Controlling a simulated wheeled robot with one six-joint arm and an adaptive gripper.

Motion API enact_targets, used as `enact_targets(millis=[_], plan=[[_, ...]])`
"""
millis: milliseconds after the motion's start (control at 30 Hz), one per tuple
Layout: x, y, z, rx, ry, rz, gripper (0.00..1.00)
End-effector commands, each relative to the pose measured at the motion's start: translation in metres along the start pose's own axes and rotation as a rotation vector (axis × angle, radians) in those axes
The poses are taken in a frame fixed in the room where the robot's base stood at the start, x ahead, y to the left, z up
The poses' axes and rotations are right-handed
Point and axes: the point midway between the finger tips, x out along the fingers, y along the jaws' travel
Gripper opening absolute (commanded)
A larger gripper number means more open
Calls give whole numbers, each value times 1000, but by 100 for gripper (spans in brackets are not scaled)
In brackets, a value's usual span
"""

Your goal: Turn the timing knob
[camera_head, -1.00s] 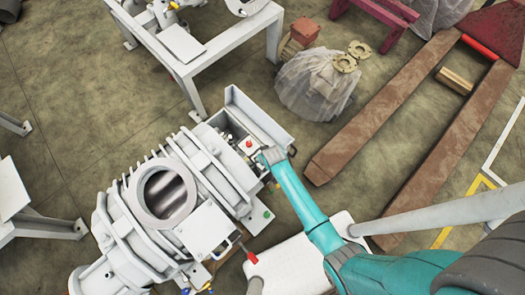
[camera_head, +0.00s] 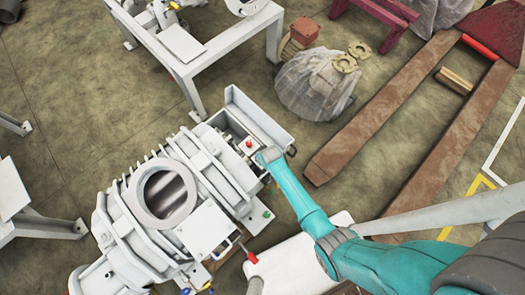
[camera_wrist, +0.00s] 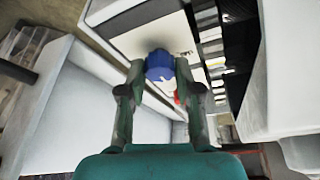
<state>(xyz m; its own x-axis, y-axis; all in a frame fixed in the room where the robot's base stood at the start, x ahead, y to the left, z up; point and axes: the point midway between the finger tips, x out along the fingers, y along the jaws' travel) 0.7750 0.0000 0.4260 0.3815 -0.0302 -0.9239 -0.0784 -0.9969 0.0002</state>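The knob (camera_wrist: 160,66) shows in the wrist view as a blue, roughly round cap on a pale panel (camera_wrist: 138,38). My gripper (camera_wrist: 160,68) has its two dark fingers spread, one on each side of the knob. Whether the fingertips touch it I cannot tell. In the head view my gripper (camera_head: 266,157) is at the machine's small control box (camera_head: 247,146), beside a red button (camera_head: 249,143). The knob is not distinct in the head view; my gripper seems to cover it.
The grey vacuum machine (camera_head: 200,170) stands left of my arm. An open grey tray (camera_head: 258,117) lies just behind the box, and its walls are close to my gripper. A green button (camera_head: 266,214) and a red-tipped handle (camera_head: 251,257) are nearer the front.

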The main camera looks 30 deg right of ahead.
Motion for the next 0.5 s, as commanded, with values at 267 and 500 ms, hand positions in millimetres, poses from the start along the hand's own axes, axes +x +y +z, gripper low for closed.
enact_targets(millis=[267, 500], plan=[[0, 0, 0, 4, 0, 1, 0], [0, -1, 0, 69, 0, 30, 0]])
